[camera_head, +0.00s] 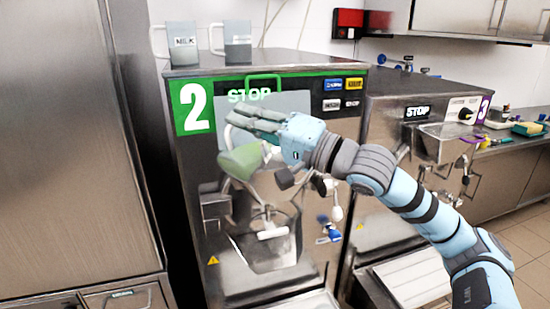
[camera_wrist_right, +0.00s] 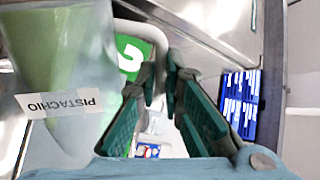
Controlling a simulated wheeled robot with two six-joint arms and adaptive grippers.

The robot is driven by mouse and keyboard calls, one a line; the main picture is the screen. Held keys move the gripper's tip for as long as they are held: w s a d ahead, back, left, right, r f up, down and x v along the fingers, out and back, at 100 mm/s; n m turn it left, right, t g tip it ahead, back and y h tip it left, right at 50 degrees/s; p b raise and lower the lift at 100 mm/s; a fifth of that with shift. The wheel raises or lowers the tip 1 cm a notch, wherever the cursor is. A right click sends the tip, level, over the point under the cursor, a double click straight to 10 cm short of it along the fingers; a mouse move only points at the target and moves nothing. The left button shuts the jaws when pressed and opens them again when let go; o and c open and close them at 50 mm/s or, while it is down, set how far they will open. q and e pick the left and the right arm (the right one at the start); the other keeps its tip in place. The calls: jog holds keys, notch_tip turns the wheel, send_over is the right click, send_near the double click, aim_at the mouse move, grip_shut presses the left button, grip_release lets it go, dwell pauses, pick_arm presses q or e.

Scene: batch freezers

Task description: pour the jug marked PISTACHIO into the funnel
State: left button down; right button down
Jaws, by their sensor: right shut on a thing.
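The jug marked PISTACHIO (camera_wrist_right: 60,95) fills the left of the right wrist view; its label reads upside down there. In the head view the jug (camera_head: 243,158) hangs below my right gripper (camera_head: 252,122), tilted, with pale green mix inside, in front of machine 2. My right gripper (camera_wrist_right: 160,105) is shut on the jug; the exact hold, likely at the handle, is hard to see. I cannot clearly make out the funnel among the clear and metal parts below the jug, and I cannot tell whether mix is flowing. My left gripper is not in view.
A jug marked MILK (camera_head: 183,42) and another jug (camera_head: 238,45) stand on top of machine 2 (camera_head: 165,200). Machine 3 (camera_head: 400,85) stands to the right, behind my right arm. Levers and knobs (camera_head: 335,205) stick out from machine 2's front.

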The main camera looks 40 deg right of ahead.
jog(key=shift+w+d+r+m, duration=0.1)
jog(key=shift+d+r+m, duration=0.25)
jog(key=shift+m, duration=0.05)
jog(key=shift+w+d+r+m+h, duration=0.15)
jog(key=shift+w+d+m+h, duration=0.1)
jog(key=shift+d, duration=0.2)
jog(key=shift+w+d+r+m+h, duration=0.15)
jog(key=shift+d+m, duration=0.1)
jog(key=shift+d, duration=0.15)
jog(key=shift+w+d+f+m+b, duration=0.1)
jog(key=shift+d+f+m+b, duration=0.05)
jog(key=shift+d+m+b, duration=0.3)
jog(key=shift+d, duration=0.15)
jog(key=shift+w+d+f+m+t+b, duration=0.15)
jog(key=shift+d+m+t+b, duration=0.2)
jog(key=shift+m+b, duration=0.15)
jog(key=shift+d, duration=0.15)
jog(key=shift+w+d+r+m+h, duration=0.25)
jog(key=shift+d+m+h, duration=0.2)
jog(key=shift+m, duration=0.5)
jog(key=shift+w+d+r+m+h, duration=0.15)
jog(key=shift+d+r+m, duration=0.05)
jog(key=shift+d+m, duration=0.25)
jog(key=shift+w+d+r+m+h, duration=0.15)
jog(key=shift+d+m, duration=0.2)
jog(key=shift+m, duration=0.2)
